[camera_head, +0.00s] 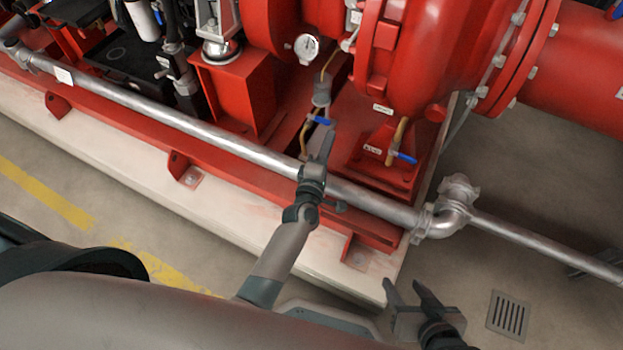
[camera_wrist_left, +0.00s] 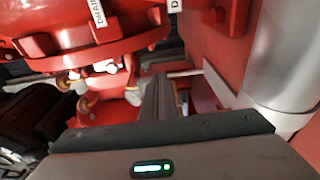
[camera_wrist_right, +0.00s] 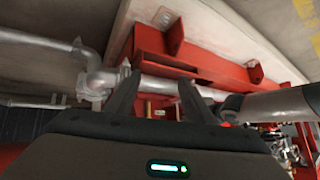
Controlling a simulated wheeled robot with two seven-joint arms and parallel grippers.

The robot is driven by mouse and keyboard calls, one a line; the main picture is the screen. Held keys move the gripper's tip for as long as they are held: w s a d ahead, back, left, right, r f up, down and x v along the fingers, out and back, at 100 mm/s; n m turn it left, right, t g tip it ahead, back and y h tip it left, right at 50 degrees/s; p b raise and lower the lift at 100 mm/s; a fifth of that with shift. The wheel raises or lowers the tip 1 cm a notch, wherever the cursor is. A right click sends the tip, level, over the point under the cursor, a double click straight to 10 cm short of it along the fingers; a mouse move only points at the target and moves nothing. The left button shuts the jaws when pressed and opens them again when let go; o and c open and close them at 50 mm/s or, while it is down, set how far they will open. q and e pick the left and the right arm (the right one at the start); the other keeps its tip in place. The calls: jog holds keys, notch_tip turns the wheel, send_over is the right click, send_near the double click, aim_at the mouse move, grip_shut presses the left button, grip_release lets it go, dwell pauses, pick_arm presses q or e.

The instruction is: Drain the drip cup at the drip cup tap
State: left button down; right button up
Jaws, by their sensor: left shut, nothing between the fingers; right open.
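A small grey cup (camera_head: 321,95), which looks like the drip cup, sits on a brass line below the round gauge. Under it is a tap with a blue handle (camera_head: 320,120). My left gripper (camera_head: 329,138) is shut and empty, its fingertips just below and right of that blue handle in the head view; I cannot tell whether they touch it. The shut left fingers also show in the left wrist view (camera_wrist_left: 158,84). My right gripper (camera_head: 402,284) is open and empty, low at the front, and its spread fingers show in the right wrist view (camera_wrist_right: 158,88).
A second blue-handled tap (camera_head: 404,157) on a brass pipe stands to the right. A long grey pipe (camera_head: 170,115) runs along the red base in front, under my left wrist. The red pump casing (camera_head: 425,60) rises behind. A floor grate (camera_head: 508,313) lies at lower right.

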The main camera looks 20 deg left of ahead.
pick_arm(q)
jog(key=s+a, duration=0.1)
jog(key=s, duration=1.3)
jog(key=shift+s+p, duration=0.3)
jog(key=shift+p, duration=0.1)
pick_arm(e)
jog(key=shift+s+d+f+g, duration=0.2)
jog(key=shift+s+g, duration=0.1)
jog(key=shift+s, duration=0.1)
pick_arm(q)
jog(key=shift+a, duration=0.1)
pick_arm(e)
jog(key=shift+w, duration=0.1)
